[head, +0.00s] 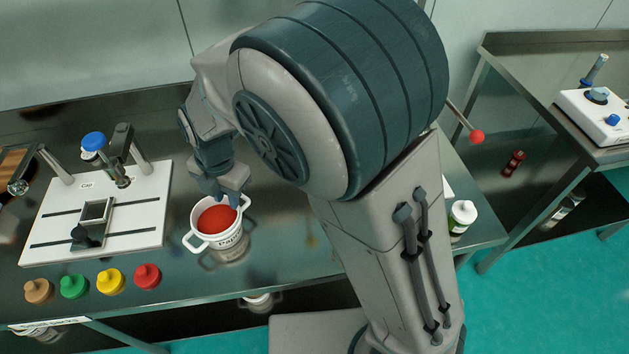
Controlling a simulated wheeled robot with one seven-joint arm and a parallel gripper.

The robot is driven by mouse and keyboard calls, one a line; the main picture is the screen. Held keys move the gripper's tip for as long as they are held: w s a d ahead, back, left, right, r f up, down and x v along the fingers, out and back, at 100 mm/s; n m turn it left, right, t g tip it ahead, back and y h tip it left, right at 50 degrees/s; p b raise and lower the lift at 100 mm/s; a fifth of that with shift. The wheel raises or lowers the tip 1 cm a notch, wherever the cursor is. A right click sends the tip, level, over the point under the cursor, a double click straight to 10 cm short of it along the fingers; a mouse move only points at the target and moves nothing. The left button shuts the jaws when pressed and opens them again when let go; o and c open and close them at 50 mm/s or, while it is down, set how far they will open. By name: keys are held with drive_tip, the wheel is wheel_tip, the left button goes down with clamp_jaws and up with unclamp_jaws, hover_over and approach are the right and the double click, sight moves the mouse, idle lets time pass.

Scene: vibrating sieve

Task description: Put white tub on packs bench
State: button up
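The white tub (228,239) has two side handles and red contents or a red inner surface. It is upright on or just above the steel bench (285,265), with its reflection right below it. My gripper (228,198) points down at the tub's far rim, close to the right handle. The arm and the angle hide the fingertips, so I cannot tell whether they are open or shut on the tub. No bench carries a readable "packs" name; a label (48,325) on the front edge at left is too small to read.
A white plate fixture (140,225) with a blue-topped part stands left of the tub. Brown, green, yellow and red (147,276) caps line the front. A white bottle (462,217) stands at right. A separate bench (540,60) holds a white device (598,115).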

drive_tip(key=d+r+m, duration=0.4)
drive_tip(key=d+m, duration=0.3)
drive_tip(key=d, duration=0.1)
drive_tip(key=d+r+m, duration=0.3)
drive_tip(key=d+m, duration=0.3)
drive_tip(key=d, duration=0.1)
drive_tip(key=s+d+r+m+t, duration=0.1)
drive_tip(key=s+d+m, duration=0.3)
drive_tip(key=d+m, duration=0.3)
drive_tip(key=s+d+r+m+t+h, duration=0.1)
drive_tip(key=s+d+m, duration=0.4)
drive_tip(key=m, duration=0.5)
drive_tip(key=d+r, duration=0.1)
drive_tip(key=d, duration=0.1)
drive_tip(key=shift+s+d+r+t, duration=0.2)
drive_tip(key=shift+s+d+t, duration=0.1)
drive_tip(key=shift+d, duration=0.1)
